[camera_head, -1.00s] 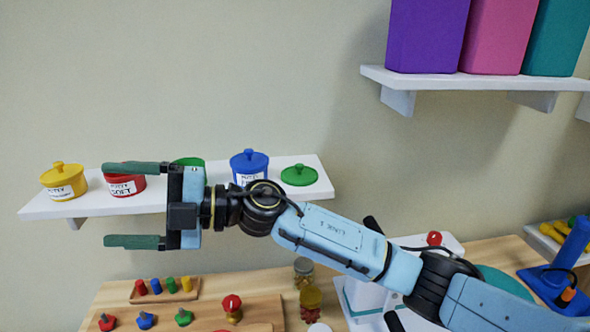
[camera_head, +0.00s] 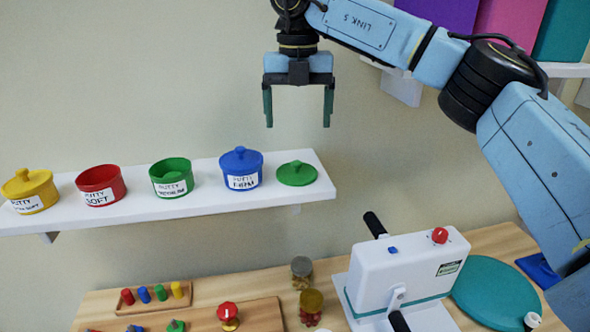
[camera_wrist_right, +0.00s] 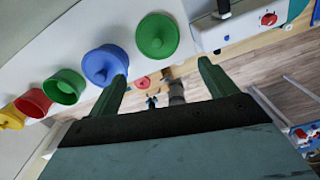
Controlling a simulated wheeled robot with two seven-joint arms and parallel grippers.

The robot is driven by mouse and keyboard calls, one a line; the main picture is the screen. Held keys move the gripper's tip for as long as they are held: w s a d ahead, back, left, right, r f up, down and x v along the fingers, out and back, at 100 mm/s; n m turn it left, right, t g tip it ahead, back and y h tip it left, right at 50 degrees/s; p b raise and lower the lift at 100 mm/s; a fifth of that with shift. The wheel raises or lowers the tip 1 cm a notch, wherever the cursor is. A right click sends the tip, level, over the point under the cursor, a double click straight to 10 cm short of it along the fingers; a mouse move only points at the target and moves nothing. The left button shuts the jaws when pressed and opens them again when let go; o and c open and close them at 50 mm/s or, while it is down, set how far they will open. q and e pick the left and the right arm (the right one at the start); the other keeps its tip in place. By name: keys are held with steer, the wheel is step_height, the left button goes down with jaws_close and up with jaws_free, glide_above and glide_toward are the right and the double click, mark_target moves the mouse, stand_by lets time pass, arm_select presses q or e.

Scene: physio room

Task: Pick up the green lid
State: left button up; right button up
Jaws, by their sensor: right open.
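The green lid (camera_head: 296,173) lies flat, knob up, at the right end of the white wall shelf (camera_head: 250,201). It also shows in the right wrist view (camera_wrist_right: 157,36), beyond the fingertips and between them. My right gripper (camera_head: 298,122) is open and empty, fingers pointing down, above the lid and apart from it. The green putty pot (camera_head: 172,188) stands on the shelf without a lid. My left gripper is not in view.
Blue (camera_head: 241,182), lidless red (camera_head: 101,196) and yellow (camera_head: 30,203) pots stand left of the lid. Below, a wooden table holds a white device (camera_head: 405,265), small jars (camera_head: 301,272) and peg boards. An upper shelf with coloured boxes is at right.

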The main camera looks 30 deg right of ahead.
glide_above(297, 163)
steer(key=f, duration=0.5)
steer(key=shift+s+a+f, duration=0.1)
steer(key=shift+s+f, duration=0.2)
steer(key=shift+f, duration=0.1)
steer(key=f+p, duration=0.1)
steer(key=f, duration=0.4)
steer(key=shift+w+f, duration=0.1)
steer(key=shift+w, duration=0.1)
steer(key=c, duration=0.6)
